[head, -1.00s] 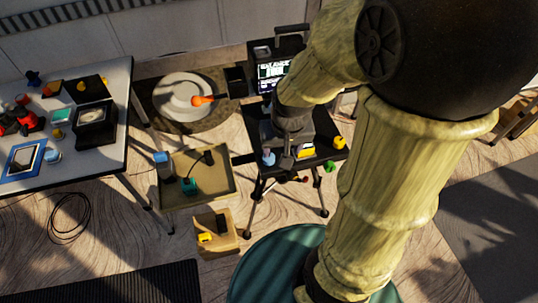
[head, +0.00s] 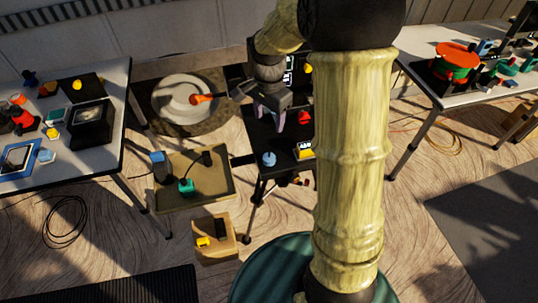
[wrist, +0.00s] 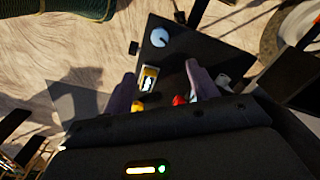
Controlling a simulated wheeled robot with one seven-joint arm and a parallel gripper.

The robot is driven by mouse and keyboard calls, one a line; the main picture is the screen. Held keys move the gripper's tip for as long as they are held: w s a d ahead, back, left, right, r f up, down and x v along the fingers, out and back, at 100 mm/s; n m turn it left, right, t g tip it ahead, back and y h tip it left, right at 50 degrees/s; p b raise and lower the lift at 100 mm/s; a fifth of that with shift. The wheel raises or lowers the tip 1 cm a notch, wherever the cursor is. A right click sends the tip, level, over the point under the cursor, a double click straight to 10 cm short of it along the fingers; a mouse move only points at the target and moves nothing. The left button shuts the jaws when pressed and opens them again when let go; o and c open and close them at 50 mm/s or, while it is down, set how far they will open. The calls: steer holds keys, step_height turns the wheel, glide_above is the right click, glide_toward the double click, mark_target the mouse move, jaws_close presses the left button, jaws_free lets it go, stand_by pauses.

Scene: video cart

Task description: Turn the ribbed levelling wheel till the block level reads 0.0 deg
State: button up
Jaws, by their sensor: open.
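The block level, a small yellow block with a pale display face, lies on the black cart top (head: 284,141). It shows in the head view (head: 304,151) beside my arm and in the wrist view (wrist: 148,80); its reading is too small to tell. A blue round knob (head: 268,159) stands left of it and also shows in the wrist view (wrist: 159,37). I cannot tell which part is the ribbed levelling wheel. My gripper (head: 269,121) is open and empty above the cart; its two fingers spread apart in the wrist view (wrist: 160,70).
A red part (head: 305,118) sits farther back on the cart. A lit monitor (head: 289,72) stands behind my wrist. A tan tray (head: 213,199) and a small box (head: 218,250) lie at left. Tables flank the cart. My arm hides the cart's right side.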

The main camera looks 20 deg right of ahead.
mark_target(269, 157)
step_height(269, 157, down, 17)
steer(key=shift+f, duration=0.2)
stand_by(0.4)
steer(key=c, duration=1)
